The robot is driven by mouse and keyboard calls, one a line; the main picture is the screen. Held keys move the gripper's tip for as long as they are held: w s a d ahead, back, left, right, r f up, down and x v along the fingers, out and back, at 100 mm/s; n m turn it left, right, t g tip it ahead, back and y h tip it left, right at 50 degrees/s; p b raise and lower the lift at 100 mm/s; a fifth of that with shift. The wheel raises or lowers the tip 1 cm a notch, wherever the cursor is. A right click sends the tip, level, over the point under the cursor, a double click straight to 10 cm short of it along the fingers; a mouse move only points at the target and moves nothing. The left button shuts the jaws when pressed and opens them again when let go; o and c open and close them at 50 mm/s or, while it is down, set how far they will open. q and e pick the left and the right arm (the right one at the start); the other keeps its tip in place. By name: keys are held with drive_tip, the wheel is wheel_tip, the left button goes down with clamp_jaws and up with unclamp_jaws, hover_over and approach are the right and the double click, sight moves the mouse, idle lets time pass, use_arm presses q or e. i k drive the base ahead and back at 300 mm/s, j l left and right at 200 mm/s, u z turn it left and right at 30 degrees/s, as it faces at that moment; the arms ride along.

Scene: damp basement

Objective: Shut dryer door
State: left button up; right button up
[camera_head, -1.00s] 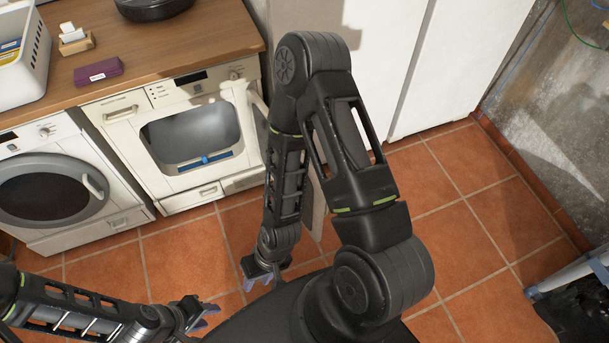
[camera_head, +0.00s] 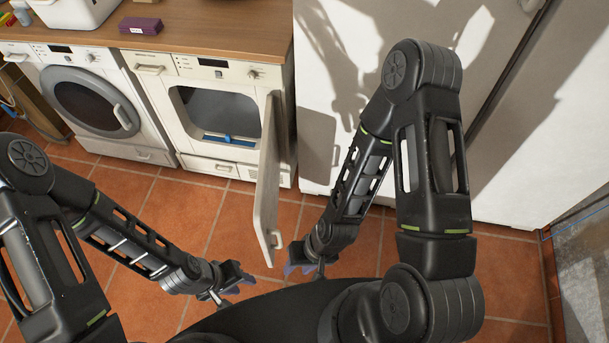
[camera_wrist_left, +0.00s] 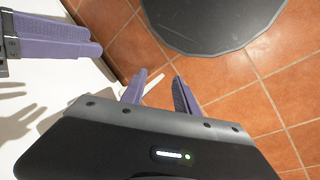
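The white dryer (camera_head: 164,100) stands under the wooden counter with its dark drum opening facing me. Its door (camera_head: 267,185) is wide open, swung out from the right side of the opening toward me, and shows as a narrow upright panel. My left gripper (camera_head: 238,284) is low, in front and left of the door's near lower edge. In the left wrist view its purple fingers (camera_wrist_left: 157,92) are apart, with a thin pale strip seen between them. My right gripper (camera_head: 299,269) is right of the door, apart from it; its fingers overlap in view, so their gap is unclear.
A washer (camera_head: 92,105) with a round dark door stands left of the dryer. A purple box (camera_head: 140,25) and a white basket (camera_head: 72,10) are on the counter (camera_head: 215,28). A tall white cabinet (camera_head: 330,110) stands right of the dryer. Tiled floor (camera_head: 205,215) is free in front.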

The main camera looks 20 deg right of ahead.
sight(265, 206)
drive_tip(key=l+u, duration=0.2)
drive_tip(key=l, duration=1.85)
drive_tip(key=k, duration=0.05)
